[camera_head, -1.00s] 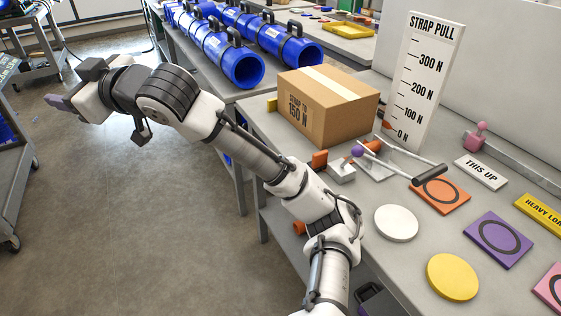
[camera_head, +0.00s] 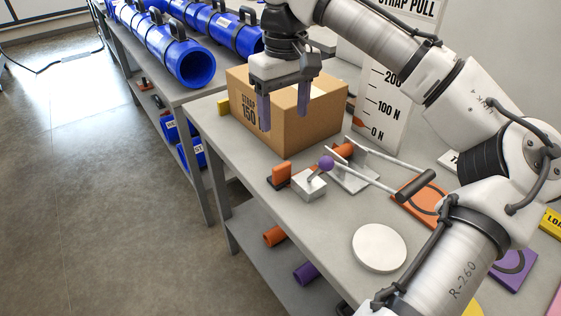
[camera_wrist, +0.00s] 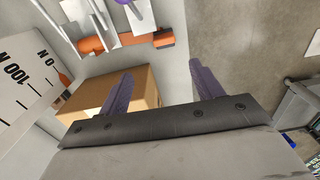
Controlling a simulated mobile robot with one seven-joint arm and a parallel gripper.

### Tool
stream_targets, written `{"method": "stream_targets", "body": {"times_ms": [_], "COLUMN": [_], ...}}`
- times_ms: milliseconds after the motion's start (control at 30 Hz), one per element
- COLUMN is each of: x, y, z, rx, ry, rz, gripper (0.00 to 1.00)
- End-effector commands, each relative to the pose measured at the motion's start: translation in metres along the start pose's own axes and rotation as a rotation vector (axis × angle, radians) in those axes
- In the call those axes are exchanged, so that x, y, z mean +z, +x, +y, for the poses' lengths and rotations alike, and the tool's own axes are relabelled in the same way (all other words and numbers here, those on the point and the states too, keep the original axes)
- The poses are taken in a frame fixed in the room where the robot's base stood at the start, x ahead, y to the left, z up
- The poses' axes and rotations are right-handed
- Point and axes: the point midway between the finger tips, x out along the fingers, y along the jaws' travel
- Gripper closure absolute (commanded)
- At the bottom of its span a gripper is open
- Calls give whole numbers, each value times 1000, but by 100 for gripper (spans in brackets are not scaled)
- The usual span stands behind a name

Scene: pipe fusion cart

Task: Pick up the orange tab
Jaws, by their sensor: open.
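The orange tab (camera_head: 281,172) is a small upright orange block with a dark lower part. It stands near the table's front edge, just left of a metal block with a purple-knobbed lever (camera_head: 310,184). In the wrist view the orange tab (camera_wrist: 163,38) shows near the top, beyond the fingertips. My gripper (camera_head: 284,118) is open and empty, with its purple fingers pointing down. In the head view it appears in front of the cardboard box, above and apart from the tab. The wrist view also shows my gripper (camera_wrist: 160,72) with nothing between its fingers.
The cardboard box (camera_head: 328,125) stands behind the tab. The strap pull scale board (camera_head: 385,95), an orange roller on a bracket (camera_head: 343,151) and a dark-handled lever (camera_head: 416,186) are to the right. A white disc (camera_head: 379,248) lies nearer. Open floor is at left.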

Motion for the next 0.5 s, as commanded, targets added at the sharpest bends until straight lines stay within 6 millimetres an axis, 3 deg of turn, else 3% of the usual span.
{"method": "stream_targets", "body": {"times_ms": [500], "x": [1], "y": [80], "z": [0], "rx": [1], "ry": [1], "rz": [-3], "gripper": [35]}}
